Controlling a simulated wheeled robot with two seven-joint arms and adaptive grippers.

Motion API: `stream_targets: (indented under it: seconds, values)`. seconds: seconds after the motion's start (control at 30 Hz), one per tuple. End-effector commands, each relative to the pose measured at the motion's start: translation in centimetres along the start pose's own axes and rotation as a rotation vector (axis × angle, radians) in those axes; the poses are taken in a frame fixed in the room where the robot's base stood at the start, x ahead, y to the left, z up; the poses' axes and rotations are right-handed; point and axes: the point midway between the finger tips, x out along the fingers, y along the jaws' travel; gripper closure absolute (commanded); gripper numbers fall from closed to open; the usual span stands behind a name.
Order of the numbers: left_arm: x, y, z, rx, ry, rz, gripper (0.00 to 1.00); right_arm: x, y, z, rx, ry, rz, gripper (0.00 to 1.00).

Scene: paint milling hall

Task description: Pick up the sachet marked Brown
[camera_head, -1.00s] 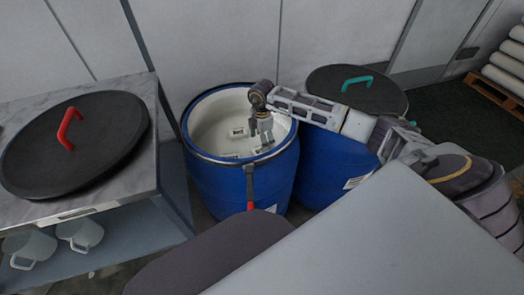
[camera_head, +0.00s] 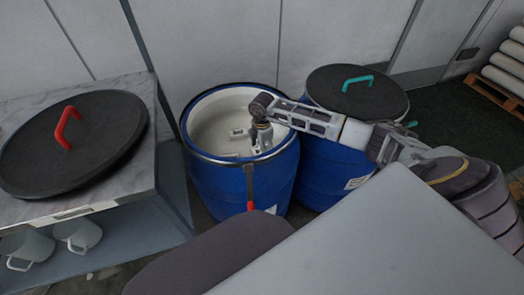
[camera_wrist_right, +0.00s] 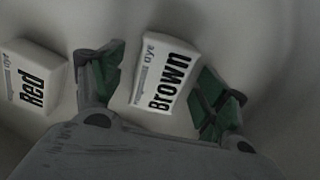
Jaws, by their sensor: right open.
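The sachet marked Brown (camera_wrist_right: 163,80) is a white packet with black lettering, lying inside the open blue drum (camera_head: 232,185). In the right wrist view it sits between the two open fingers of my right gripper (camera_wrist_right: 158,92), with small gaps at its sides. A sachet marked Red (camera_wrist_right: 32,78) lies to the left, outside the left finger. In the head view my right gripper (camera_head: 262,143) reaches down into the drum, and the Brown sachet cannot be made out there. A small white sachet (camera_head: 238,133) shows left of the gripper, its label unreadable. My left gripper is not in view.
A second blue drum (camera_head: 335,165) with a black lid (camera_head: 345,97) and teal handle stands to the right. A marble-topped bench (camera_head: 30,208) on the left holds a black lid with a red handle (camera_head: 68,128).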

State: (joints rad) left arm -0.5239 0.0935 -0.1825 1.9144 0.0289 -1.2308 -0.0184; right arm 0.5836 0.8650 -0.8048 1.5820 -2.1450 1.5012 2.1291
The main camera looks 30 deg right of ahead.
Motion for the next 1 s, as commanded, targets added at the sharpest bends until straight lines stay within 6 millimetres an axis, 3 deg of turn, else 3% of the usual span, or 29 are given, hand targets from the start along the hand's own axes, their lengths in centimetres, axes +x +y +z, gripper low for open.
stream_targets:
  seconds: [0.1,0.5,0.77,1.0]
  values:
    - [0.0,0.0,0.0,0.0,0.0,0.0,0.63,0.0,0.0,0.0,0.0,0.0,0.0,0.28]
    - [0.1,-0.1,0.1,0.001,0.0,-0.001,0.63,-0.1,0.0,0.0,0.0,0.0,0.001,0.77]
    - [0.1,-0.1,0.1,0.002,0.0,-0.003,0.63,-0.1,0.0,0.0,0.0,0.0,0.001,0.77]
    - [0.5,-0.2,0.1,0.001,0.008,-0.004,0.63,-1.5,0.1,0.1,0.001,-0.001,0.002,0.77]
